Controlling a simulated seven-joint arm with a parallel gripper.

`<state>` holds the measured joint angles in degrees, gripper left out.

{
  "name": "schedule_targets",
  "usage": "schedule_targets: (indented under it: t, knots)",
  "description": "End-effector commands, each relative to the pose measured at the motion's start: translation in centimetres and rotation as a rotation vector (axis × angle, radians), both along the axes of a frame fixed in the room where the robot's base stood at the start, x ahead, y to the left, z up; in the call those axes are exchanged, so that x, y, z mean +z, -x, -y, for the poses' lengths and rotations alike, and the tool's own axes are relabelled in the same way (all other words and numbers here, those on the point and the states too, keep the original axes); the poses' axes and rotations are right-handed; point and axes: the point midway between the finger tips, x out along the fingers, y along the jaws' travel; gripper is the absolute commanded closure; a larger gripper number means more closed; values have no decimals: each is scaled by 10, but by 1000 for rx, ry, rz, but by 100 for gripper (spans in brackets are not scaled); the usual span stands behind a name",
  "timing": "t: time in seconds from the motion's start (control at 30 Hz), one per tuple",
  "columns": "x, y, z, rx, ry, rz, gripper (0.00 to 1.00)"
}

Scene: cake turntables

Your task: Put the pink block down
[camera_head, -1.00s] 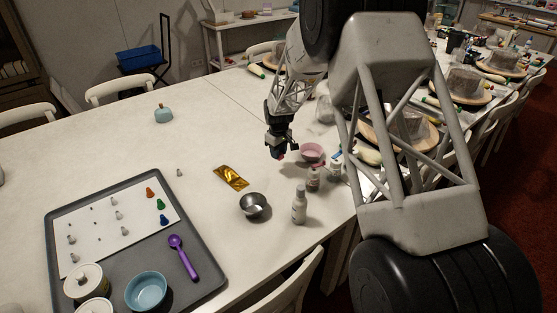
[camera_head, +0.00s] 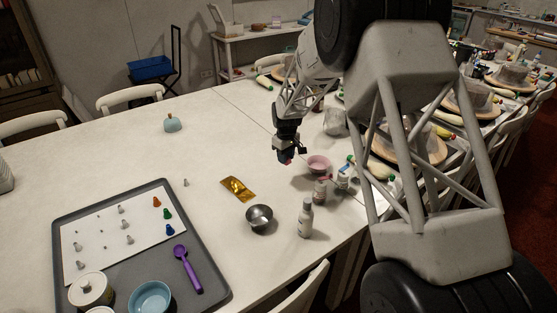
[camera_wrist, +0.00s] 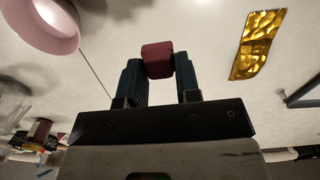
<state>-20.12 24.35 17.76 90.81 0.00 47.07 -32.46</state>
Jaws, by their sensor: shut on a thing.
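My gripper (camera_head: 287,156) is over the white table, left of the pink bowl. In the wrist view its two dark fingers (camera_wrist: 160,78) are shut on the pink block (camera_wrist: 157,60), which looks dark red there and sits between the fingertips. In the head view only a small pinkish bit of the block (camera_head: 286,161) shows at the fingertips. I cannot tell exactly how high the block is above the table.
A gold sheet (camera_head: 238,188) and a metal bowl (camera_head: 259,217) lie to the lower left. A grey tray (camera_head: 212,270) is further left. The table left of the gripper is clear.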

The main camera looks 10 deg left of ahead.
Motion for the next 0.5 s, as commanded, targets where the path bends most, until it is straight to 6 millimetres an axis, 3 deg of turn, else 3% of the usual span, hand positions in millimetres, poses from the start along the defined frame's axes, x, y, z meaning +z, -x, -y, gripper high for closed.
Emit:
schedule_targets:
  t: [0.27,0.5]
  knots:
    - [0,3,-3,3,0,0,92]
    - [-4,25,-26,26,0,0,92]
